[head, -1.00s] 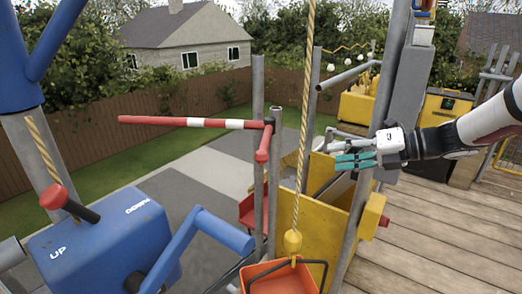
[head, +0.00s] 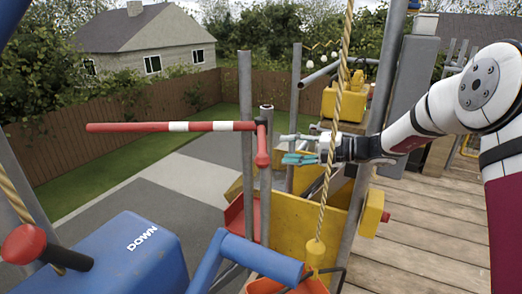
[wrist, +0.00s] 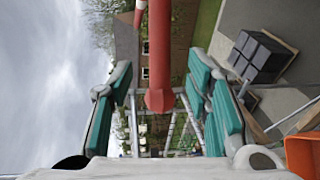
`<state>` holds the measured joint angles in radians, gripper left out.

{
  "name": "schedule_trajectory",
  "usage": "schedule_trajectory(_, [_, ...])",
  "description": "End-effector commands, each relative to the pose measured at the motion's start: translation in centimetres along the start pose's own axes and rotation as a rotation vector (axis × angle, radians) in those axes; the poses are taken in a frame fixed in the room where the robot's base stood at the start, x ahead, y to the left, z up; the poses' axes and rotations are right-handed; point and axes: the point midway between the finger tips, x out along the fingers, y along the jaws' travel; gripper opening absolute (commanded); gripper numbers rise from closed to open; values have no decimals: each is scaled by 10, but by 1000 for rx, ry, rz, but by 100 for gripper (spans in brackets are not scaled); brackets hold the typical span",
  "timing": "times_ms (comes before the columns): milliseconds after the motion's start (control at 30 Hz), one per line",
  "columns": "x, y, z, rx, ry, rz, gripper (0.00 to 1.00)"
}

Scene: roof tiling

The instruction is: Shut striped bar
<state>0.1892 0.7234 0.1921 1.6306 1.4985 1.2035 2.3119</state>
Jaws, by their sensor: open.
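The striped bar (head: 150,127) is red with white bands. In the head view it reaches out to the left, level, from a pivot on a grey post. A short red handle (head: 263,148) hangs from the pivot end. In the wrist view the red handle (wrist: 159,60) lies between the two fingers, its knob end towards me. My gripper (head: 290,150) is open, with teal finger pads, just right of the handle. In the wrist view my gripper (wrist: 165,85) has its fingers spread on both sides of the handle, and I see no clear contact.
A blue winch box (head: 130,255) with a red-knobbed lever stands at the front left. A rope (head: 335,120) hangs in front of my forearm, above an orange bucket (head: 285,285). A yellow panel (head: 300,218) and grey posts stand below and around my gripper. Wooden decking is at right.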

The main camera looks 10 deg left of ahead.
Motion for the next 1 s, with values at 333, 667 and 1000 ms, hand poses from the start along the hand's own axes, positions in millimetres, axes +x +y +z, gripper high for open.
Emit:
schedule_trajectory(333, [66, -1, -1, -1, 2, -1, 44])
schedule_trajectory(667, [88, 0, 0, -1, -1, -1, 44])
schedule_trajectory(1000, [88, 0, 0, -1, 0, -1, 22])
